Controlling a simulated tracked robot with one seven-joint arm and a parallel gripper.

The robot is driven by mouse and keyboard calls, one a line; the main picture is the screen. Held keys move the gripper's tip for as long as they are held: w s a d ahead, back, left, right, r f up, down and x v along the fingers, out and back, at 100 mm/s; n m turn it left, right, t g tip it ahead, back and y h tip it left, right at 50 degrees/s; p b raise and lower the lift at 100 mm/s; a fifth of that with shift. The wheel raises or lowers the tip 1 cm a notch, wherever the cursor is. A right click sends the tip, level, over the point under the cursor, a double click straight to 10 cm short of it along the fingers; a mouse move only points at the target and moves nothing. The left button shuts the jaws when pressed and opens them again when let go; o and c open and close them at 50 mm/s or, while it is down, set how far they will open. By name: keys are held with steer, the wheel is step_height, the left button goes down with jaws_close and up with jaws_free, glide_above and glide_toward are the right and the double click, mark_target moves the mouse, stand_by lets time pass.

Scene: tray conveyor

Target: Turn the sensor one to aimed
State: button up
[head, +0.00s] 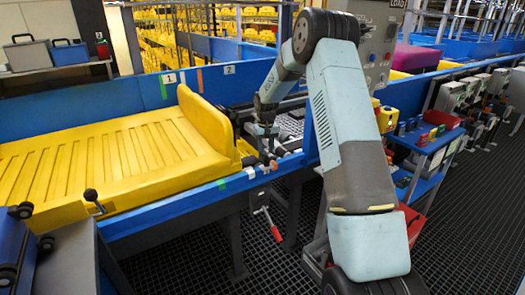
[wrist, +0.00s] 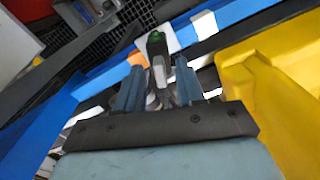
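Sensor one seems to be the small dark head with a green spot (wrist: 156,42) on a grey stem in the wrist view. It stands at the blue rail, beside an orange mark and a white mark. My gripper (wrist: 158,75) has one finger on each side of the stem. The fingers look apart, with narrow gaps beside the stem; contact cannot be made out. In the head view my gripper (head: 266,146) is low over the near rail, just right of the yellow tray, and the sensor is mostly hidden there. Its aim cannot be told.
The yellow tray (head: 100,150) lies on the conveyor left of my gripper. The blue near rail (head: 180,205) carries coloured marks. A red-handled lever (head: 274,230) hangs below it. A black-knobbed lever (head: 91,196) stands further left. A blue parts cart (head: 425,150) stands right of my arm.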

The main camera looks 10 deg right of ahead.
steer(key=shift+f, duration=0.3)
steer(key=shift+c, duration=0.3)
jaws_close()
